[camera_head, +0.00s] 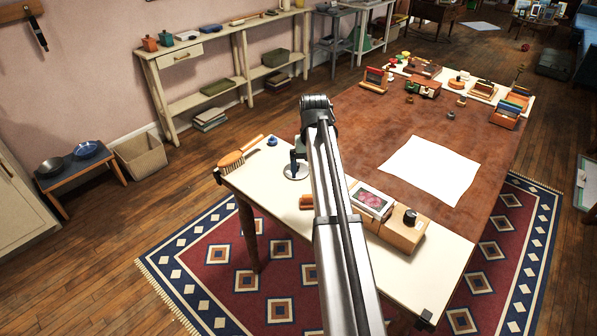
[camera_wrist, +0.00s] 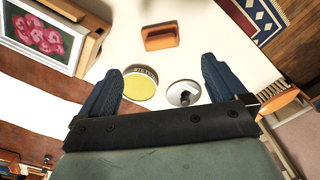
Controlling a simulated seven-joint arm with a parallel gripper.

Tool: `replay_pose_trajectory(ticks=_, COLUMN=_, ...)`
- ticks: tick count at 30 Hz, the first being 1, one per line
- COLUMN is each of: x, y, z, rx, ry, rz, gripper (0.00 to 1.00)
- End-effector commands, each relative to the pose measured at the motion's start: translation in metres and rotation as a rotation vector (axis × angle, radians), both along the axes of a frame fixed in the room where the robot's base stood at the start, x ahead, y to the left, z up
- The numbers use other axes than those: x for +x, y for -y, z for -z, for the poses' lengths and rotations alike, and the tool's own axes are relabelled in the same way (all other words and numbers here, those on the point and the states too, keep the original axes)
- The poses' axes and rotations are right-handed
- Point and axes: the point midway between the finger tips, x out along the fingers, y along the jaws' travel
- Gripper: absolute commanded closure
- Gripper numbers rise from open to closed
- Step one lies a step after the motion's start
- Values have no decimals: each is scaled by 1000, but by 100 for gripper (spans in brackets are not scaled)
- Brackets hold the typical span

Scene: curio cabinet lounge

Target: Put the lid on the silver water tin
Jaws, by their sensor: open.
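A round open tin (camera_wrist: 140,85) with a silver rim, dark marks on its wall and a yellow inside lies near my left finger in the wrist view. A silver disc-shaped lid (camera_wrist: 183,92) with a dark knob lies flat on the pale tabletop just right of the tin, apart from it. In the head view the disc (camera_head: 295,173) shows just left of my arm; the tin is hidden there. My gripper (camera_wrist: 162,82) has its two blue fingers wide apart, with nothing held. Tin and lid both appear between the fingers in the wrist view, below the gripper.
An orange block (camera_wrist: 161,36) lies beside the tin and lid. A wooden brush (camera_head: 240,153) lies at the table's left edge. A wooden box (camera_head: 404,234) with a flower picture (camera_head: 371,201) stands right of my arm. A white sheet (camera_head: 430,169) covers part of the brown tabletop.

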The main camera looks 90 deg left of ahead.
Motion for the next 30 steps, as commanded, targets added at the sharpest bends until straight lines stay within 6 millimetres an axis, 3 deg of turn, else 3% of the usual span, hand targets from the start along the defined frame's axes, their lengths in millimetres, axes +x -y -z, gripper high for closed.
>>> replay_pose_trajectory(ticks=4, x=0, y=0, z=0, rx=0, ry=0, rz=0, gripper=3)
replay_pose_trajectory(ticks=17, x=0, y=0, z=0, rx=0, ry=0, rz=0, gripper=44)
replay_pose_trajectory(ticks=25, x=-2, y=0, z=0, rx=0, ry=0, rz=-3, gripper=45)
replay_pose_trajectory(ticks=30, x=-23, y=-1, z=1, rx=-2, ry=0, rz=-26, gripper=45)
